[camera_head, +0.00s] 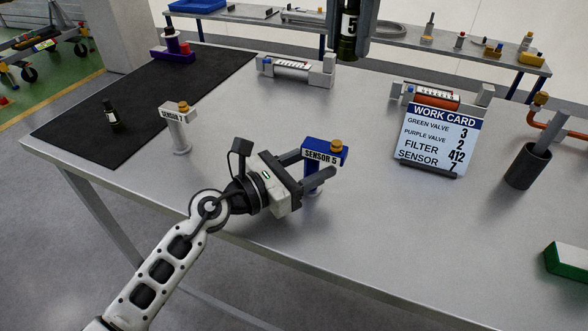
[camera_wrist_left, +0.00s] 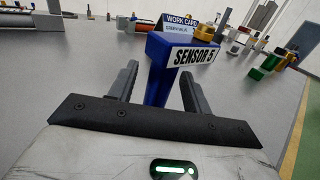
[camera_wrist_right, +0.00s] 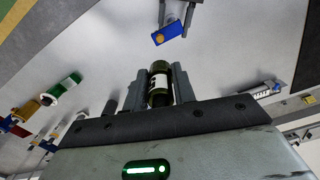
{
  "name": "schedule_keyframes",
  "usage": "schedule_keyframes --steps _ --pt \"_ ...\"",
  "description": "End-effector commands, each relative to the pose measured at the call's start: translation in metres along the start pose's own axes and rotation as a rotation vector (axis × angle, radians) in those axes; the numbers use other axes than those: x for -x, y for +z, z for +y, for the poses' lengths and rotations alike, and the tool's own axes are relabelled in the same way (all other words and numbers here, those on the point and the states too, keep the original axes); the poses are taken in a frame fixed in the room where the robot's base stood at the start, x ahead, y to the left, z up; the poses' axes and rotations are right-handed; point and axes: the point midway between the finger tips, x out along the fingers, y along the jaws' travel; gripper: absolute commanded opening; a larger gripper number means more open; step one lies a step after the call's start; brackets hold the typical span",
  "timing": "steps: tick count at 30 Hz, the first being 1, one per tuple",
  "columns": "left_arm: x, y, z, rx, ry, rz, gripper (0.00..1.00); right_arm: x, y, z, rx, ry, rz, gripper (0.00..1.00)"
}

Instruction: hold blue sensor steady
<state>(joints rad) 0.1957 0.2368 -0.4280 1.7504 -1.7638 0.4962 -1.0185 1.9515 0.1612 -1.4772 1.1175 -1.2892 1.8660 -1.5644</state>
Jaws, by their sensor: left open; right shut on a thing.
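The blue sensor (camera_head: 324,150), labelled SENSOR 5 with an orange knob on top, stands upright on the table. In the left wrist view its blue post (camera_wrist_left: 160,85) is between my left fingers. My left gripper (camera_head: 315,167) is open around the post, with a gap visible at the fingers. My right gripper (camera_head: 354,30) is at the top of the head view, partly cut off, shut on a dark green cylinder (camera_wrist_right: 159,85) with a white label, held above the table. The blue sensor also shows from above in the right wrist view (camera_wrist_right: 167,32).
A white sensor (camera_head: 175,120) stands to the left, beside a black mat (camera_head: 130,90) bearing a small dark bottle (camera_head: 111,114). A work card (camera_head: 436,145) and a dark cup (camera_head: 527,166) stand at the right.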

Motion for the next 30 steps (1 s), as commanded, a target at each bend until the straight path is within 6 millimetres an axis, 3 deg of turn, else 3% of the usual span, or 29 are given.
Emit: schedule_keyframes --steps 9,10,15,19,30 --pt "-0.003 0.000 0.000 0.001 0.000 0.001 0.49 0.000 0.000 0.000 0.000 0.000 0.000 0.03" --pt "-0.003 0.000 0.000 0.001 0.000 0.001 0.46 0.000 0.000 0.000 0.000 0.000 0.000 0.03" --pt "-0.003 0.000 0.000 0.001 0.000 0.001 0.00 0.000 0.000 0.000 0.000 0.000 0.000 0.03" --pt "-0.003 0.000 0.000 0.001 0.000 0.001 0.00 -0.002 0.000 0.000 0.000 0.001 0.000 0.03" --pt "-0.003 0.000 0.000 0.001 0.000 0.000 0.00 -0.081 0.001 0.000 0.000 0.004 0.000 0.03"
